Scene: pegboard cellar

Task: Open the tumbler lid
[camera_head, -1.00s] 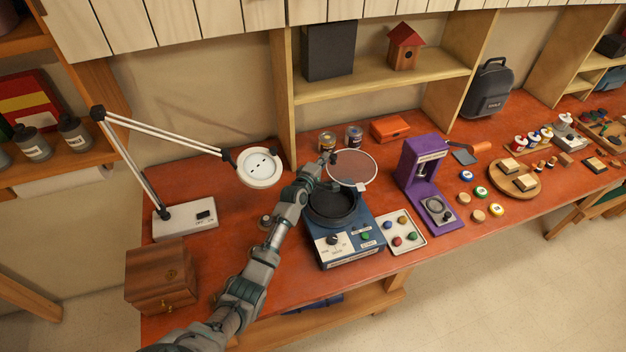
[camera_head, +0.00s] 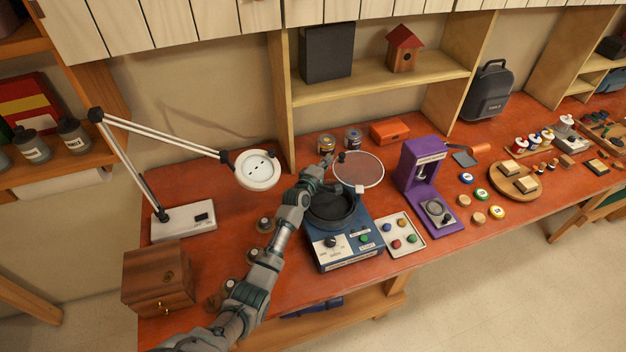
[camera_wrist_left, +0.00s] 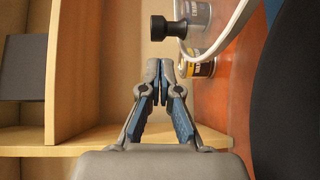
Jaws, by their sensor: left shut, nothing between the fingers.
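The tumbler (camera_head: 335,250) is a blue box with a dial, buttons and a round dark drum (camera_head: 330,208) on top. Its round clear lid (camera_head: 362,172) with a pale rim is swung up and back behind the drum, leaving the drum's mouth uncovered. A black knob (camera_head: 341,157) sits on the lid's far side; it also shows in the left wrist view (camera_wrist_left: 168,28), beyond my fingertips and apart from them. My left gripper (camera_head: 327,160) is shut and empty, just left of the lid, its arm passing the drum's left side. My right gripper is not in view.
Two jars (camera_head: 326,144) (camera_head: 353,139) and an orange box (camera_head: 390,132) stand behind the lid. A button tray (camera_head: 408,248) and a purple machine (camera_head: 420,170) are to the right. A lamp (camera_head: 185,220) and wooden box (camera_head: 158,278) stand left.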

